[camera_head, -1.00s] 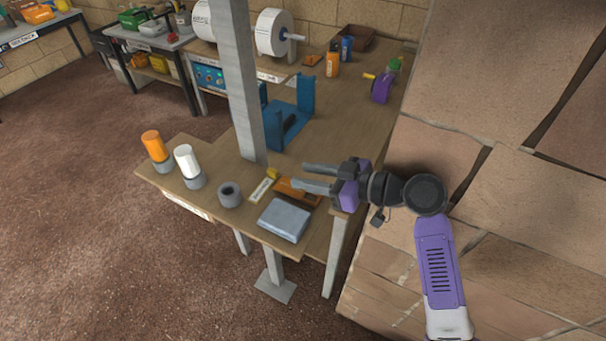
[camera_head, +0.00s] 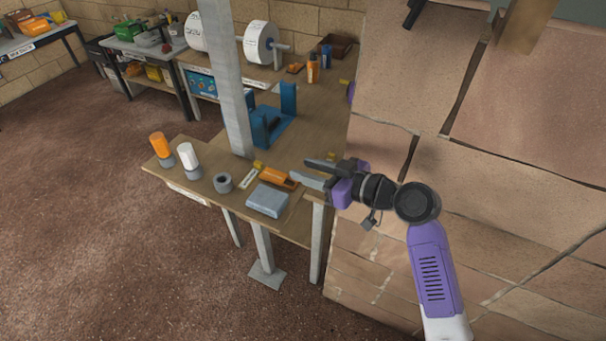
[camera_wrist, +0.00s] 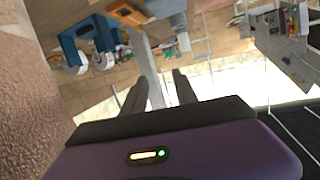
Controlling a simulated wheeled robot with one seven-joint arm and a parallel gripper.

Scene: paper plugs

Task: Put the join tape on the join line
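A dark grey ring (camera_head: 222,183), perhaps a tape roll, lies on the near end of the wooden bench (camera_head: 213,206). I cannot tell whether it is the join tape. A small pale strip with a yellow end (camera_head: 249,177) lies to its right. I cannot make out a join line in either view. My gripper (camera_head: 298,168) is over the right edge of the bench, beside an orange tool (camera_head: 276,177). Its fingers are apart and nothing shows between them. They also show apart in the wrist view (camera_wrist: 157,82).
A grey folded block (camera_head: 267,200) lies near the bench front. Orange (camera_head: 159,145) and white (camera_head: 187,156) bottles stand at left. A grey post (camera_head: 228,85) rises from the bench beside a blue stand (camera_head: 286,105). A stone-like wall (camera_head: 480,200) fills the right.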

